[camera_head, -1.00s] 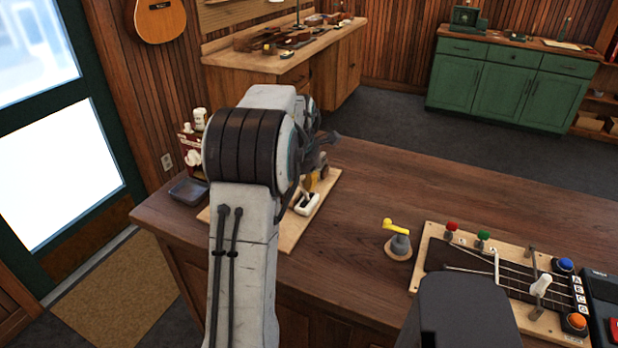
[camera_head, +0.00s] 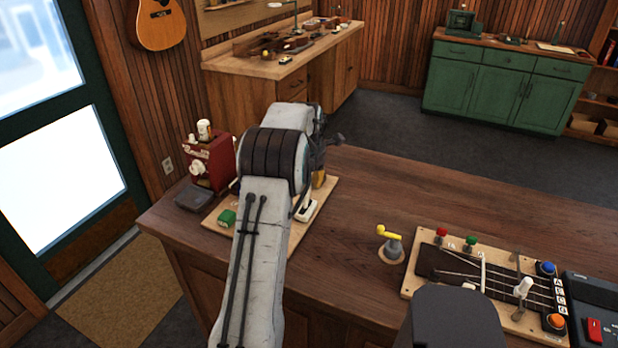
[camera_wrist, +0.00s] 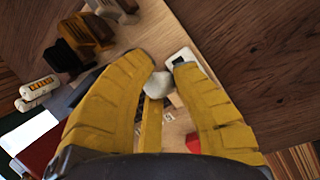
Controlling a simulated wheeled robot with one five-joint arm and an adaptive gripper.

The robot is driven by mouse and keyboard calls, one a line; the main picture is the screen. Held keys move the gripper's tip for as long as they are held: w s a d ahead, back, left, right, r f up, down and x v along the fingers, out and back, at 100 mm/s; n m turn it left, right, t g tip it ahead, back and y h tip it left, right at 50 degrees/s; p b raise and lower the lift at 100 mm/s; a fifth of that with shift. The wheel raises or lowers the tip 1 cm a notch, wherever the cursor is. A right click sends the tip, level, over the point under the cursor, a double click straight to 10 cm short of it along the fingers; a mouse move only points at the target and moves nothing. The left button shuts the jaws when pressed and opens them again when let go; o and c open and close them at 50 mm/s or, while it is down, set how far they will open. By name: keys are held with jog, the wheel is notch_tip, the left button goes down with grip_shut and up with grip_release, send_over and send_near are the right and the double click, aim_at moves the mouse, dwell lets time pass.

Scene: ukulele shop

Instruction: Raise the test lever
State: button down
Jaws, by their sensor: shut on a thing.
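A pale wooden board (camera_head: 301,228) lies at the left end of the dark counter. A white switch-like fitting (camera_head: 307,210) sits on its right side. In the wrist view, my gripper (camera_wrist: 163,75) has its yellow fingers closed around a rounded white knob (camera_wrist: 160,86), which looks like the test lever's end. A white plate with a dark slot (camera_wrist: 181,58) lies just beyond the fingertips. In the head view my arm hides most of the gripper and the lever. The lever's angle cannot be told.
A yellow-handled crank (camera_head: 391,244) and a fretboard panel (camera_head: 425,258) with buttons are right. The counter between is clear.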

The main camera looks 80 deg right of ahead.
jog(key=shift+d, duration=0.15)
dwell(0.3)
jog(key=c, duration=1.1)
grip_release()
jog(key=shift+f, duration=0.1)
jog(key=v, duration=1.2)
